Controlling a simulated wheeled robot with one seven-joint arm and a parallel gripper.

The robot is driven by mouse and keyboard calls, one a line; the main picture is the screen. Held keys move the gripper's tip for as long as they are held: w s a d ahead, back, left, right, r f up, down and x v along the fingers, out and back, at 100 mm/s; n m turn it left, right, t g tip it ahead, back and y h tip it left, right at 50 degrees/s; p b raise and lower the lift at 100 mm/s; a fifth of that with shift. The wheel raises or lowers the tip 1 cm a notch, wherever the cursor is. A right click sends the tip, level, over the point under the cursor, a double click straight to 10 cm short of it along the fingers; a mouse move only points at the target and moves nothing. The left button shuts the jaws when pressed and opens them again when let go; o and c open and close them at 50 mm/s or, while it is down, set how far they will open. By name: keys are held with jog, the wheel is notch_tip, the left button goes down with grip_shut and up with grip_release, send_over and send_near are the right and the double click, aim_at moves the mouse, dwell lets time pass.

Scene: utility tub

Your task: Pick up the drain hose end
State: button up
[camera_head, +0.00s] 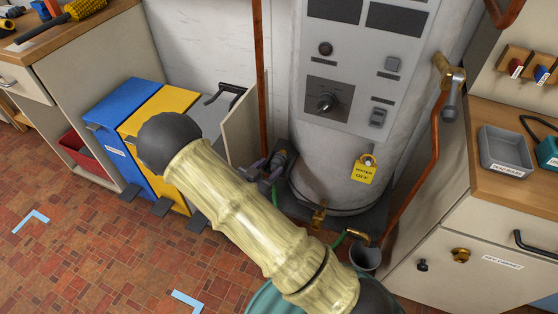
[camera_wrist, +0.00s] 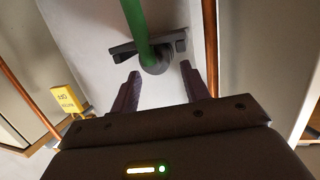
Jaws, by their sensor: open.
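The green drain hose (camera_wrist: 134,20) comes down from the top of the wrist view. It ends at a dark grey rounded piece (camera_wrist: 155,62), with a dark crosspiece behind it. My gripper (camera_wrist: 160,80) is open, one dark finger on each side below this hose end. The end lies just beyond the fingertips, roughly centred in the gap; whether a finger touches it I cannot tell. In the head view a short stretch of green hose (camera_head: 340,242) shows low by the water heater. My pale arm hides much of the rest there.
The grey water heater (camera_head: 335,165) carries a yellow tag (camera_head: 363,170). A copper pipe (camera_head: 260,90) stands left of it, another (camera_head: 435,145) right. Blue (camera_head: 125,105) and yellow (camera_head: 165,110) bins stand left. A small grey bucket (camera_head: 366,258) sits low right.

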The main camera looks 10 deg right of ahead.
aim_at(274, 164)
jog(key=x, duration=0.4)
jog(key=shift+w+d+f+b, duration=0.1)
jog(key=shift+d+f+b, duration=0.1)
jog(key=shift+b, duration=0.2)
jog(key=c, duration=0.7)
